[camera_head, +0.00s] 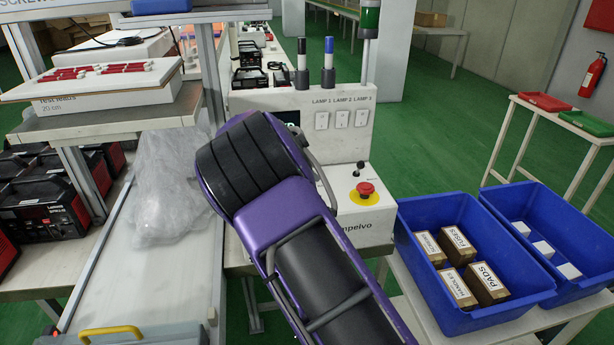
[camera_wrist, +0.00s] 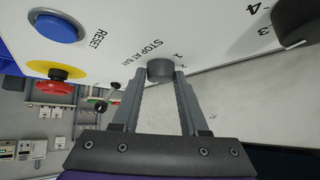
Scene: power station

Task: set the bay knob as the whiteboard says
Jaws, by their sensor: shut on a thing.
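The bay knob (camera_wrist: 160,70) is a short grey cylinder on the white console panel, beside the printed words "STOP AT BAY". In the wrist view the fingertips of my gripper (camera_wrist: 160,76) are on either side of it, shut on it. Small numbers, seemingly 1 and 2, are printed close by; the knob's pointer is not clear to see. In the head view my arm covers the knob and my gripper, in front of the white console (camera_head: 377,225). No whiteboard shows in either view.
A red emergency stop (camera_wrist: 55,87) on yellow, a blue RESET button (camera_wrist: 55,26) and a dark knob (camera_wrist: 295,24) by figures 3 and 4 share the panel. Blue bins (camera_head: 408,215) stand right of the console. A clear plastic bag (camera_head: 165,195) lies left of my arm.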

